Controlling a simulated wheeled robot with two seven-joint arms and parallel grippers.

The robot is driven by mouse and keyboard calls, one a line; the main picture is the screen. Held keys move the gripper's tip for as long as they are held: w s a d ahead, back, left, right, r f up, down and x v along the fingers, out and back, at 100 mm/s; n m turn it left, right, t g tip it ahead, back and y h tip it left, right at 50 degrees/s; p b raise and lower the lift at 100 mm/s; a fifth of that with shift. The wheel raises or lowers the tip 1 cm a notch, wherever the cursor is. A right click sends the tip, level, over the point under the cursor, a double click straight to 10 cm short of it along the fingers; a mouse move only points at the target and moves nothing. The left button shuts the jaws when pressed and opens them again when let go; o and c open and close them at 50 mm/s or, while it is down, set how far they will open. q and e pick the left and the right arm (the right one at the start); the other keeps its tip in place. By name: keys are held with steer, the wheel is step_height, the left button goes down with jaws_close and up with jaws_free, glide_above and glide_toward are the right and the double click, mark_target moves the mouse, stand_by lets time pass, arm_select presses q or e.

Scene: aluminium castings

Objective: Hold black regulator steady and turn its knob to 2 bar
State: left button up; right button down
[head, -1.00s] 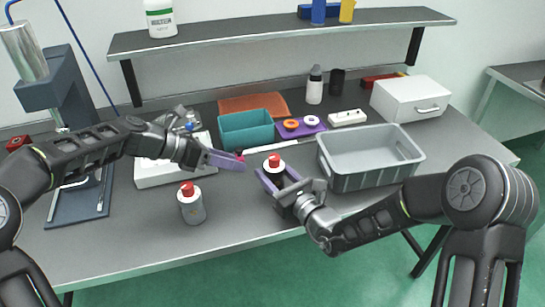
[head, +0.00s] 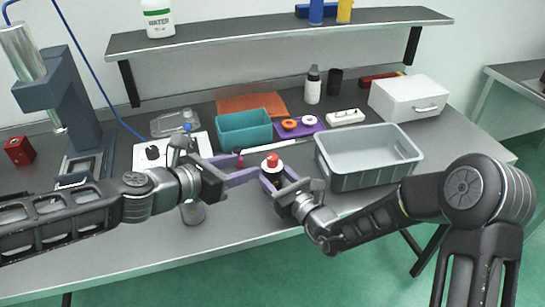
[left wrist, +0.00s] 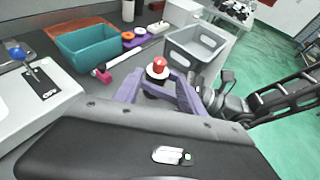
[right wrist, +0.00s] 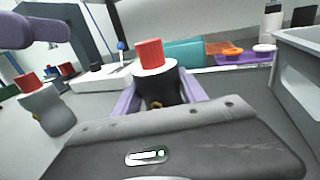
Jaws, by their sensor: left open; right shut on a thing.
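The black regulator (right wrist: 163,90) has a red knob (right wrist: 149,52) above a white ring. My right gripper (head: 277,181) is shut on its body and holds it upright; the knob (head: 272,160) stands clear above the fingers. My left gripper (head: 256,172) is open, just left of the regulator in the head view. In the left wrist view the knob (left wrist: 159,65) shows between and beyond its two fingers, apparently untouched. One left finger also shows at the upper left of the right wrist view. No scale or reading is legible.
A grey red-topped regulator (right wrist: 45,108) stands to the left, mostly hidden by my left arm in the head view. A teal bin (head: 246,130), a purple tray (head: 311,132) and a grey crate (head: 366,178) surround the back and right. A small pink-red object (left wrist: 104,75) lies near the bin.

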mark_target(270, 158)
arm_select(q)
steer(key=shift+w+d, duration=0.1)
steer(key=shift+d, duration=0.05)
steer(key=x, duration=1.1)
steer(key=shift+w+d+f, duration=0.25)
steer(key=shift+w, duration=0.05)
steer(key=shift+c, duration=0.5)
jaws_close()
